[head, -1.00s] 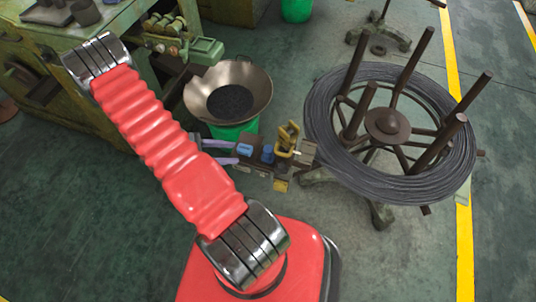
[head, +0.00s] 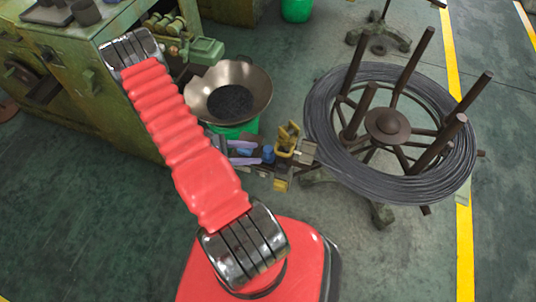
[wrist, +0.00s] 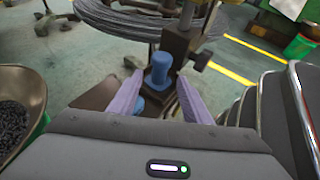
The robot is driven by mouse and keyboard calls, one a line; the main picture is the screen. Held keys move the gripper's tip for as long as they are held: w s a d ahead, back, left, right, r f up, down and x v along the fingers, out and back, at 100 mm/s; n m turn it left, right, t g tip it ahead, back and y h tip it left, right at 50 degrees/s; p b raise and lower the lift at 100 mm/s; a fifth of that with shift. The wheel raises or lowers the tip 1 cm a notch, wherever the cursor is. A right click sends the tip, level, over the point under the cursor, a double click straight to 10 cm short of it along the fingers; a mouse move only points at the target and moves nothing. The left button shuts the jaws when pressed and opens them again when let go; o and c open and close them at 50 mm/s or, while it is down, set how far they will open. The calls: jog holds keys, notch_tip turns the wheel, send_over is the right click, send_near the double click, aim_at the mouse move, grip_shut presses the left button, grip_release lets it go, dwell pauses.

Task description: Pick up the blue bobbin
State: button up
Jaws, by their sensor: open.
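An upright blue bobbin (head: 268,154) stands on a small dark stand left of the wire reel. In the wrist view, this bobbin (wrist: 160,70) is just beyond the fingertips, near the middle of the gap. A second, lower blue piece (head: 243,152) shows closer to my fingers; in the wrist view, blue (wrist: 152,101) also shows low between them. I cannot tell what this piece is. My gripper (head: 251,152) is open, its two purple fingers pointing toward the upright bobbin. In the wrist view, the gripper (wrist: 158,100) holds nothing.
Yellow clamp-like parts (head: 287,137) stand close right of the bobbin. The large wire coil (head: 320,105) on its spoked reel is further right. A metal pan (head: 257,85) of dark bits is behind my gripper. A green machine (head: 60,75) is at left.

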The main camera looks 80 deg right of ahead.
aim_at(263, 157)
jog(key=shift+x, duration=2.6)
grip_shut()
jog(key=shift+r, duration=0.1)
notch_tip(263, 157, up, 28)
dwell(0.3)
dwell(0.6)
